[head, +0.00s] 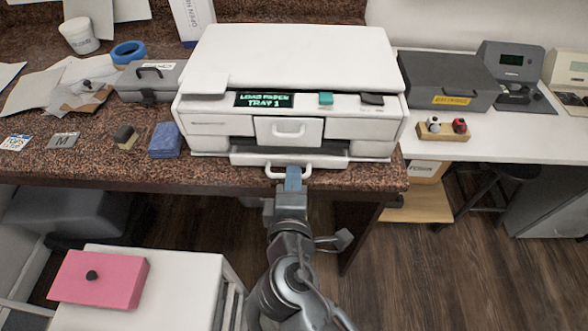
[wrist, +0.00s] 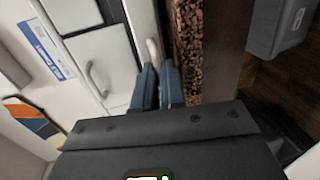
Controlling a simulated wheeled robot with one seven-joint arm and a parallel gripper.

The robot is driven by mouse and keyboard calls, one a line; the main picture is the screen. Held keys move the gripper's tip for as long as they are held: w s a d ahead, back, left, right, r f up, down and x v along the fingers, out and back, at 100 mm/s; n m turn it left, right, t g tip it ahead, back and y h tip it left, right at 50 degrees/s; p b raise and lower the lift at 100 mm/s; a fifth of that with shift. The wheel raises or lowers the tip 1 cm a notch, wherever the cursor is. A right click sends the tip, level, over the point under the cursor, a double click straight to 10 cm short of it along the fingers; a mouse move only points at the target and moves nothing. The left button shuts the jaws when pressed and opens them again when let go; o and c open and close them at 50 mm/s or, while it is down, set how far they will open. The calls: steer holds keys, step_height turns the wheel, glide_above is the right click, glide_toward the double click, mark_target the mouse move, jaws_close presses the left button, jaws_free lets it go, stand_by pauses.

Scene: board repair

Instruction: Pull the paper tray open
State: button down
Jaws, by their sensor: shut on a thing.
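The white printer (head: 290,60) stands on the granite counter, and its lit screen (head: 264,100) reads "LOAD PAPER TRAY 1". The paper tray (head: 245,159) is the low white front at its base, near the counter's front edge. It appears to stand slightly forward of the printer's body. Its looped handle (head: 270,172) faces me and also shows in the wrist view (wrist: 152,50). My gripper (head: 293,176) is at this handle, its blue fingers (wrist: 158,72) shut on it. The fingers hide part of the handle.
A second handled panel (head: 289,131) sits above the tray. A blue sponge (head: 165,140) and grey toolbox (head: 148,82) are left of the printer. A white cart with a pink box (head: 98,280) stands lower left. Floor before the counter is open at right.

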steer(key=f+v, duration=0.2)
steer(key=v, duration=0.9)
steer(key=shift+s+f+b, duration=0.2)
steer(key=shift+s+b, duration=0.2)
steer(key=c, duration=1.5)
jaws_free()
steer(key=b+v, duration=0.1)
steer(key=v, duration=0.6)
steer(key=shift+s+r, duration=0.15)
steer(key=shift+s, duration=0.25)
